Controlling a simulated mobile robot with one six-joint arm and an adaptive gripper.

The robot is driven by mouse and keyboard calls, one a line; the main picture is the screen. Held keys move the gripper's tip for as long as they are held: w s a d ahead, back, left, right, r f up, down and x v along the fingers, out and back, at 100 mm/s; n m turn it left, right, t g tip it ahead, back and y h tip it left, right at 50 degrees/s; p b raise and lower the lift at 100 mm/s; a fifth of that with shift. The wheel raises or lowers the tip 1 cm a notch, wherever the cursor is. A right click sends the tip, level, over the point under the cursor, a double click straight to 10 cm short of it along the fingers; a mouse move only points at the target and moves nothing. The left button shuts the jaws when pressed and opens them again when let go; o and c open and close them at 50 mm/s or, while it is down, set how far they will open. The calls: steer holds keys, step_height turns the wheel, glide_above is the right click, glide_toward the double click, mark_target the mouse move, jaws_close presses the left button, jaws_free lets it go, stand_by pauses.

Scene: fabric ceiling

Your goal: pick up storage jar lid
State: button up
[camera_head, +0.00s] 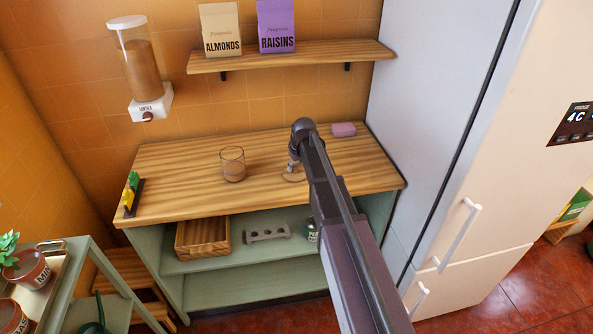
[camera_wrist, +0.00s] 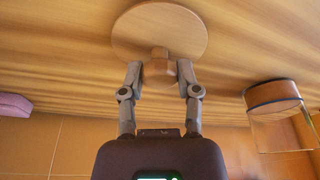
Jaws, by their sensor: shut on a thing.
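The storage jar lid (camera_wrist: 160,30) is a flat, round, light wooden disc with a small knob. In the wrist view my gripper (camera_wrist: 160,76) is shut on the knob, one finger on each side. In the head view the lid (camera_head: 293,177) is a small pale shape at the worktop, under my gripper (camera_head: 292,166) and partly hidden by my arm. I cannot tell whether the lid touches the worktop. The glass jar (camera_head: 233,168), with brown contents low inside, stands upright and uncovered to the left of the lid. The jar (camera_wrist: 275,112) also shows at the right of the wrist view.
The wooden worktop (camera_head: 190,165) is mostly clear. A pink block (camera_head: 343,130) lies at its back right, and a small rack with green and yellow items (camera_head: 132,190) is at its left end. A wall shelf (camera_head: 290,56) hangs above; a tall fridge (camera_head: 440,130) stands close right.

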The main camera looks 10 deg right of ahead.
mark_target(295, 165)
steer(key=shift+r, duration=0.2)
step_height(295, 165, up, 3)
steer(key=p, duration=0.3)
steer(key=s+a+p, duration=0.1)
steer(key=s+a, duration=0.1)
steer(key=s, duration=0.5)
steer(key=s+a+r+p, duration=0.1)
steer(key=s+a, duration=0.1)
steer(key=s, duration=0.6)
steer(key=shift+s+r, duration=0.25)
steer(key=shift+r, duration=0.05)
step_height(295, 165, up, 10)
steer(key=p, duration=0.9)
steer(key=shift+f+p, duration=0.2)
steer(key=shift+p, duration=0.15)
steer(key=shift+s, duration=0.15)
